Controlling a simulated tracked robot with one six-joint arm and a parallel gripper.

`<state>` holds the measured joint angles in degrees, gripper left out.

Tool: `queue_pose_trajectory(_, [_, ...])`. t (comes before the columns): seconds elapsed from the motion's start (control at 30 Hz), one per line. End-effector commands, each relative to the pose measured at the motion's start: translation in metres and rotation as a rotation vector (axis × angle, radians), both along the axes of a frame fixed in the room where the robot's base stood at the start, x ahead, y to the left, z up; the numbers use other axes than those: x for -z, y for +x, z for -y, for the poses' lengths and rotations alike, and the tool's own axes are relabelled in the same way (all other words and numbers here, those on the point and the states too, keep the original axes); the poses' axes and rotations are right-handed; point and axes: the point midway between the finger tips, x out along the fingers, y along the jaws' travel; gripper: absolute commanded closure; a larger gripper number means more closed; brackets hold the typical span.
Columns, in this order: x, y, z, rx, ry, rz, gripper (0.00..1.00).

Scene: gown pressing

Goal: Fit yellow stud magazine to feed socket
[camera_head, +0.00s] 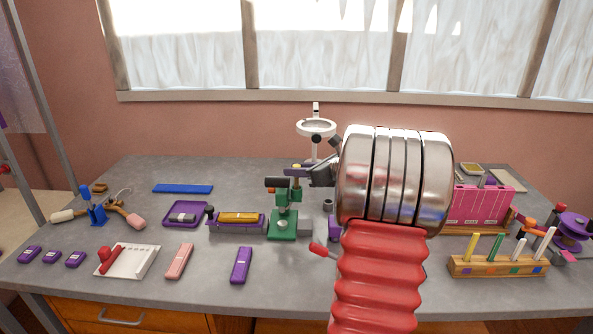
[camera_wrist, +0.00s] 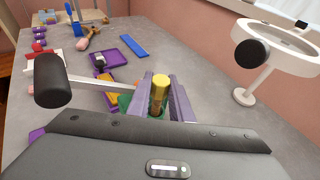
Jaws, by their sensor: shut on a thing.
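My gripper (camera_wrist: 160,88) has purple fingers shut on a yellow-topped cylinder, the yellow stud magazine (camera_wrist: 159,86), which stands out between them in the wrist view. In the head view my gripper (camera_head: 295,169) is over the green press (camera_head: 283,224), with a little yellow showing at the fingers. Green of the press also shows below the fingers in the wrist view (camera_wrist: 126,103). The feed socket cannot be made out, and I cannot tell whether the magazine's lower end touches the press.
Left of the press is a purple-and-grey holder with a yellow bar (camera_head: 238,217). A ring magnifier (camera_head: 316,128) stands behind. A wooden rack (camera_head: 490,267) with several coloured sticks and a pink box (camera_head: 480,207) are at right.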

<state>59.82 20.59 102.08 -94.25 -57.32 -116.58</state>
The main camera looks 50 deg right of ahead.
Motion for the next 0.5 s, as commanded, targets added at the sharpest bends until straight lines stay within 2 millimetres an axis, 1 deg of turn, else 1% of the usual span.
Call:
queue_pose_trajectory(0.03, [-0.0004, -0.0001, 0.0002, 0.000, -0.001, 0.000, 0.80])
queue_pose_trajectory(0.07, [-0.0004, -0.0001, 0.0002, 0.000, -0.001, 0.000, 0.78])
queue_pose_trajectory(0.33, [-0.0004, -0.0001, 0.0002, 0.000, -0.001, 0.000, 0.59])
queue_pose_trajectory(0.5, [-0.0004, -0.0001, 0.0001, 0.000, -0.001, 0.000, 0.59])
